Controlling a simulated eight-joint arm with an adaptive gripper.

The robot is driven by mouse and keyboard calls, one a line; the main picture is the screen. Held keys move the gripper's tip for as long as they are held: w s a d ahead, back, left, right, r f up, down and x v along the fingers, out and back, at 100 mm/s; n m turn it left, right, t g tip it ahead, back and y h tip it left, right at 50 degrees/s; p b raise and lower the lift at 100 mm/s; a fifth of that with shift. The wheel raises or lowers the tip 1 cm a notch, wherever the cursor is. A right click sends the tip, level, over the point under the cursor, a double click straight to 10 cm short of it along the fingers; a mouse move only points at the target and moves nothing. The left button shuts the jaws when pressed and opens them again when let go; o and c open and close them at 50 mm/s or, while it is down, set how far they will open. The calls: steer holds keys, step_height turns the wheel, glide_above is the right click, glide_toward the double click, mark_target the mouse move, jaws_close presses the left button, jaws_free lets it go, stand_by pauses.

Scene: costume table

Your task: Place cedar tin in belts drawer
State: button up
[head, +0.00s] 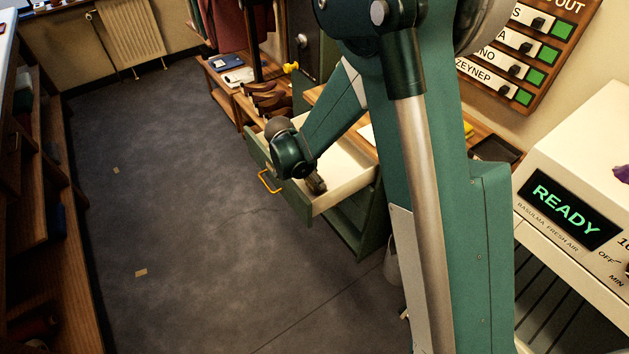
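An open drawer (292,200) with a green front, a yellow handle and a pale inside stands out from a green cabinet in the head view. I cannot read a label on it, so I cannot tell if it is the belts drawer. My gripper (316,185) points down over the drawer, close behind its front panel. The gripper is small and dark here, and its fingers cannot be made out as open or shut. I cannot make out the cedar tin; my arm hides part of the drawer and the surface behind it.
A wooden bench (225,85) with a blue item and papers stands behind the drawer. A white machine (570,180) reading READY is at the right, below a board (525,55) with name tags. Wooden shelving (35,200) lines the left.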

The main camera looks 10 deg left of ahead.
steer(key=shift+f, duration=0.3)
steer(key=shift+f, duration=0.15)
steer(key=o, duration=0.9)
steer(key=p+v, duration=0.2)
steer(key=v, duration=1)
steer(key=shift+d, duration=0.1)
stand_by(0.5)
